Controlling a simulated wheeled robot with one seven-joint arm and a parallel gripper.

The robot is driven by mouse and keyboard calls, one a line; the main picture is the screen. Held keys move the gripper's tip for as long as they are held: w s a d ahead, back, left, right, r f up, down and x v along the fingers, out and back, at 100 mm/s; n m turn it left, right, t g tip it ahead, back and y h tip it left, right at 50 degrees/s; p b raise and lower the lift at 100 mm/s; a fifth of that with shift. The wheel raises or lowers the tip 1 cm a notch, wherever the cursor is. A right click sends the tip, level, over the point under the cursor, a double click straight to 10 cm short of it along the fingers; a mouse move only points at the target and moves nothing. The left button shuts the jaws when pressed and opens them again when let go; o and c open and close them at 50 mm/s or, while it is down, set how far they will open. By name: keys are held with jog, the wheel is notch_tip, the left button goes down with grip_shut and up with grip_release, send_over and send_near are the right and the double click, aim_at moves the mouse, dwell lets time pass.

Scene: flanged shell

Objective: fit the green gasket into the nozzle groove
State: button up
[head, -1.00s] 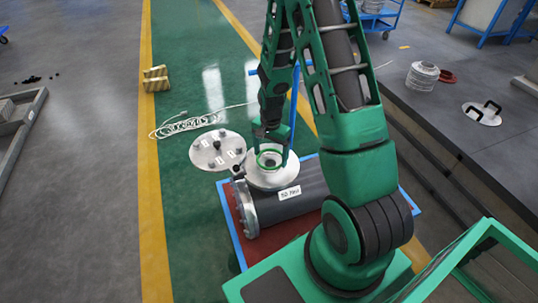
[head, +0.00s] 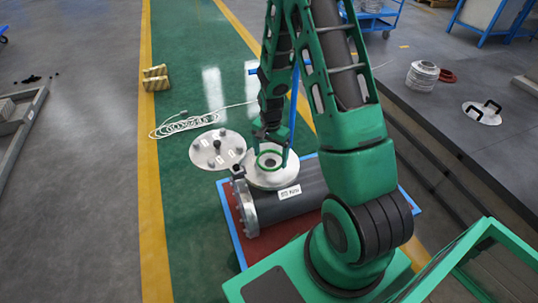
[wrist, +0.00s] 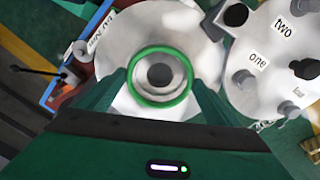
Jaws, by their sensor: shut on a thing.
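The green gasket (wrist: 160,103) is a thin ring between the two fingers of my gripper (wrist: 158,92), which is shut on it. In the wrist view the ring surrounds the dark bore of the pale round nozzle flange (wrist: 112,42). In the head view my gripper (head: 270,150) is over the nozzle flange (head: 270,180), on top of the dark grey shell (head: 300,200), with the green gasket (head: 258,163) at its tips. The ring looks roughly centred on the bore. I cannot tell whether it touches the flange or sits in the groove.
A round plate (head: 207,153) with pegs and labels lies left of the shell; its "one" and "two" labels show on the plate (wrist: 240,92) in the wrist view. White cable (head: 185,124) lies behind. A blue-edged red base (head: 228,215) is under the shell.

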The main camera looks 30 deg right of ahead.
jog(key=shift+f, duration=0.65)
jog(key=o, duration=1)
jog(key=shift+w+a+r, duration=0.1)
jog(key=shift+w, duration=0.05)
jog(key=shift+r, duration=0.25)
jog(key=r, duration=1)
jog(key=shift+s, duration=0.2)
jog(key=shift+r, duration=0.1)
